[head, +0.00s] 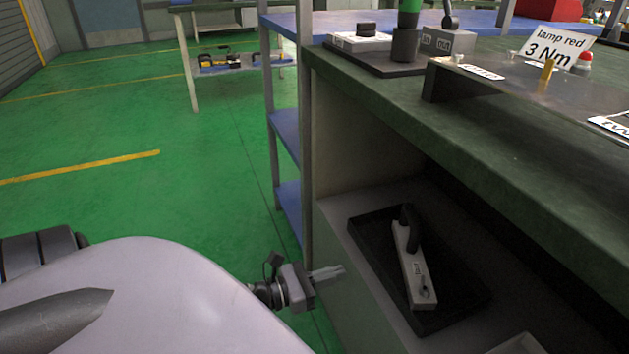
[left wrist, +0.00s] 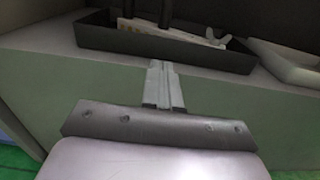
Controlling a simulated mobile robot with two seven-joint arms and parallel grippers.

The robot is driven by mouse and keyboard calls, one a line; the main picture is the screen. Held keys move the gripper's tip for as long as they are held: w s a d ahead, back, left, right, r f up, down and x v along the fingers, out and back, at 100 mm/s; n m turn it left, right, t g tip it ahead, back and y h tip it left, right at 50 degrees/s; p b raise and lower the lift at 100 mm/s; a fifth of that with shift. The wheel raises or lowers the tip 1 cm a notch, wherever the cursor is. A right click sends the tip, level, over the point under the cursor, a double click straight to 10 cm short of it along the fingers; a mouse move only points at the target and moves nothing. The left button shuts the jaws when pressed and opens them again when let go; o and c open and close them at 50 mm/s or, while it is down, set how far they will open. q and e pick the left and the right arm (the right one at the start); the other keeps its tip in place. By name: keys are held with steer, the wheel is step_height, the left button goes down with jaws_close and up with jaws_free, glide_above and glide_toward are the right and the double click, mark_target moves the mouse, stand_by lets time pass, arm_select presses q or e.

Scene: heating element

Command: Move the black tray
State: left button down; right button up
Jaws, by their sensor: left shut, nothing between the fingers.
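The black tray (head: 457,310) lies on the shelf inside the workbench, below the green top. In it lies a light grey fixture with a black handle (head: 413,262). The tray also shows in the left wrist view (left wrist: 120,42), at the top, with its near wall facing me. My left gripper (head: 341,271) is outside the shelf opening, left of the tray and apart from it. In the left wrist view its fingers (left wrist: 160,66) are together and empty, pointing toward the tray's near wall. My right gripper is not in view.
The shelf (head: 345,205) has a front edge between my gripper and the tray. A pale object (head: 518,344) sits beside the tray. The green bench top (head: 400,100) overhangs the shelf. A blue-shelved rack (head: 287,140) stands behind, and green floor is open at left.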

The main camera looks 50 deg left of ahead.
mark_target(373, 262)
arm_select(q)
steer(key=b+x, duration=0.1)
steer(key=x, duration=0.5)
steer(key=shift+w+d, duration=0.15)
steer(key=shift+w, duration=0.1)
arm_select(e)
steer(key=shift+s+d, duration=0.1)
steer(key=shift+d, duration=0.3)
arm_select(q)
steer(key=shift+w, duration=0.1)
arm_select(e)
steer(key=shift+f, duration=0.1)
arm_select(q)
steer(key=shift+w+d+f+b, duration=0.1)
steer(key=shift+w+d+b, duration=0.1)
steer(key=shift+w+b, duration=0.15)
steer(key=shift+b+x, duration=0.45)
steer(key=shift+x, duration=0.5)
steer(key=shift+w, duration=0.15)
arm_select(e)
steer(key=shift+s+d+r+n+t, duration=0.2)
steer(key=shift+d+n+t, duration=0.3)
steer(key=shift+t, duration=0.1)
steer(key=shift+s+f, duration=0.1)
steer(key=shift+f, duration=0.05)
